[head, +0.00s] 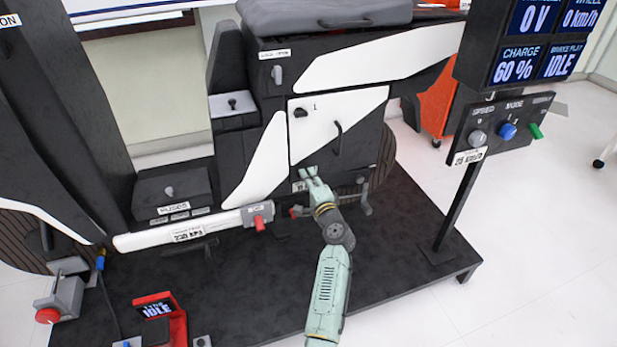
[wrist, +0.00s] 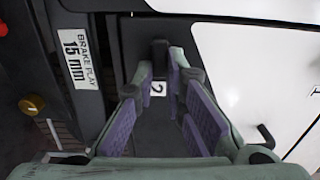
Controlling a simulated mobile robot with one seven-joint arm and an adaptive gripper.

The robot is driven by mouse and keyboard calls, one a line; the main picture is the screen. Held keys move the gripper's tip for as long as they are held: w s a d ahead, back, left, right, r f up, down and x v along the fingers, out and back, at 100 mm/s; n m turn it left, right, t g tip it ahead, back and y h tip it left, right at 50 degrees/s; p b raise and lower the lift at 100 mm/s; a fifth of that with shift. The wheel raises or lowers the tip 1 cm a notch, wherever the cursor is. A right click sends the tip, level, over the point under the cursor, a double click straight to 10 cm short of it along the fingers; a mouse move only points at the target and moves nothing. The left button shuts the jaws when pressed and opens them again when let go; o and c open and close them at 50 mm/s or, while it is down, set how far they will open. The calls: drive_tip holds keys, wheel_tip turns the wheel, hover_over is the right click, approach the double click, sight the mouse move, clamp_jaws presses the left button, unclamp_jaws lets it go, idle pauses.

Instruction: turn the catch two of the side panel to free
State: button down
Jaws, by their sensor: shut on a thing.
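The side panel (head: 352,108) is a black and white plate on the chassis, with a dark handle (head: 338,138). It also fills the right of the wrist view (wrist: 235,80). Catch two (wrist: 160,46) is a small black knob above a white "2" label (wrist: 158,88) in the wrist view. My gripper (head: 311,176) is at the lower edge of the side panel and mostly hides catch two in the head view. In the wrist view my gripper's fingertips (wrist: 160,66) are shut on catch two, one on each side. Another dark catch (head: 300,112) sits at the panel's upper left.
A "BRAKE PLAY 15 mm" label (wrist: 74,68) and a brass knob (wrist: 32,105) lie left of my fingers. A red-ended lever (head: 260,222) is left of my gripper. A control post (head: 455,205) stands at right. The platform (head: 400,240) has bare room.

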idle(0.3)
drive_tip(key=c, duration=1.6)
unclamp_jaws()
drive_tip(key=shift+c, duration=0.2)
drive_tip(key=v, duration=0.7)
drive_tip(key=shift+s, duration=0.25)
drive_tip(key=shift+d, duration=0.1)
